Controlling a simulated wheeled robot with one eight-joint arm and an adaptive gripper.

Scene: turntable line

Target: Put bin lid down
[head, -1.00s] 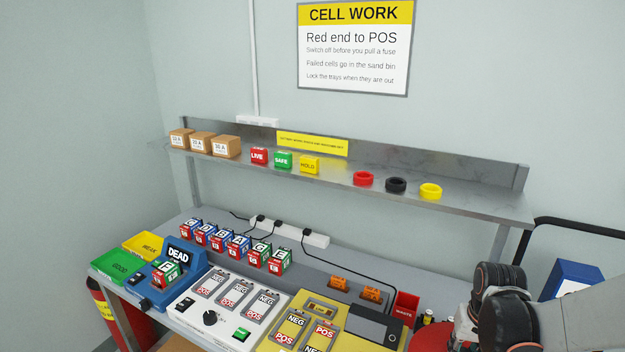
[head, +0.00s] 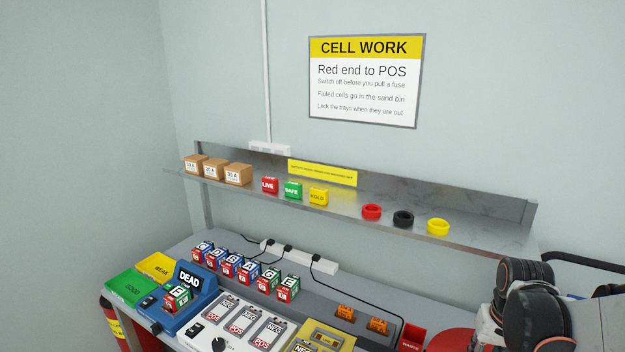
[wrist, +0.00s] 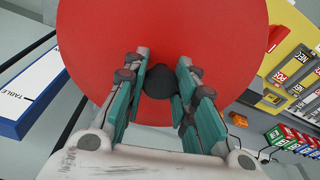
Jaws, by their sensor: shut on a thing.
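The bin lid (wrist: 215,40) is a large round red disc with a dark knob (wrist: 160,82) at its middle, filling the upper part of the wrist view. My gripper (wrist: 162,92) has its teal fingers closed around the knob and holds the lid. In the head view a red curved edge of the lid (head: 452,342) shows at the bottom right, beside my arm; the fingers are out of that picture. I cannot see the sand bin or what lies beneath the lid.
A metal shelf (head: 340,205) runs above. In the wrist view a blue-edged white TABLE board (wrist: 30,90) is at left.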

